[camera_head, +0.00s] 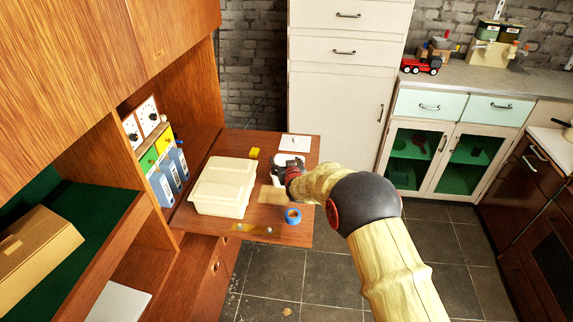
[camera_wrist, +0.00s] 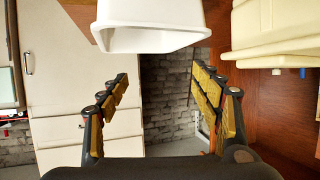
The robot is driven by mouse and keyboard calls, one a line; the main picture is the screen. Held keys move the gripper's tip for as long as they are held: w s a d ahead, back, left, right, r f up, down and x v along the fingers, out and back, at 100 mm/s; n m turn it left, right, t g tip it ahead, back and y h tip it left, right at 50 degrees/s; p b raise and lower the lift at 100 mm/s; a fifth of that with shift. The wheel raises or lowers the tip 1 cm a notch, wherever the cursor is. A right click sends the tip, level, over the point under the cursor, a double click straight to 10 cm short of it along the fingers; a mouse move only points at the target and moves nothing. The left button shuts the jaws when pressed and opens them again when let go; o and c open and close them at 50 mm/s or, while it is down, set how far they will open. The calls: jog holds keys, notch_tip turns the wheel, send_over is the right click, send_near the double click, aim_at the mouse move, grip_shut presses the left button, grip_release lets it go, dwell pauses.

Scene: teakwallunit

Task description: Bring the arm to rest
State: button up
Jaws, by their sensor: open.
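My gripper (camera_head: 283,170) is at the end of my outstretched arm, over the fold-out wooden desk (camera_head: 210,225) of the wall unit. In the wrist view my gripper (camera_wrist: 160,80) has its two yellow-padded fingers wide apart, with nothing between them. A white container (camera_wrist: 150,35) is just beyond the fingertips at the top of that view and looks apart from them. In the head view a white object (camera_head: 290,158) is partly hidden behind the gripper. My arm reaches in from the lower right.
A cream lidded box (camera_head: 222,188) stands left of my gripper. A blue ring (camera_head: 293,216), a yellow block (camera_head: 254,153) and white paper (camera_head: 295,142) lie on the desk. Blue binders (camera_head: 170,172) stand in the unit. Open floor (camera_head: 440,245) lies right of the desk.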

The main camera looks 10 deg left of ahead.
jog(key=shift+v, duration=0.85)
jog(key=s+d+r+g+p, duration=0.1)
jog(key=s+d+r, duration=0.25)
jog(key=r, duration=0.35)
jog(key=s+d+r+p, duration=0.1)
jog(key=s+d+r, duration=0.2)
jog(key=d+r, duration=0.3)
jog(key=s+d+r+m+g+h+p, duration=0.1)
jog(key=s+d+r, duration=0.3)
jog(key=s+r, duration=0.25)
jog(key=s+d+r+g+h+p, duration=0.1)
jog(key=s+d+r, duration=0.35)
jog(key=s, duration=0.25)
jog(key=s+d+r+g+p, duration=0.1)
jog(key=s+d, duration=0.2)
jog(key=s, duration=0.8)
jog(key=s+d+r+m+g+h+p, duration=0.1)
jog(key=s+d, duration=0.3)
jog(key=s, duration=0.8)
jog(key=s+d+r+m+g+p, duration=0.1)
jog(key=s+d+g, duration=0.1)
jog(key=s, duration=1)
jog(key=shift+d+h, duration=0.4)
jog(key=shift+d, duration=0.45)
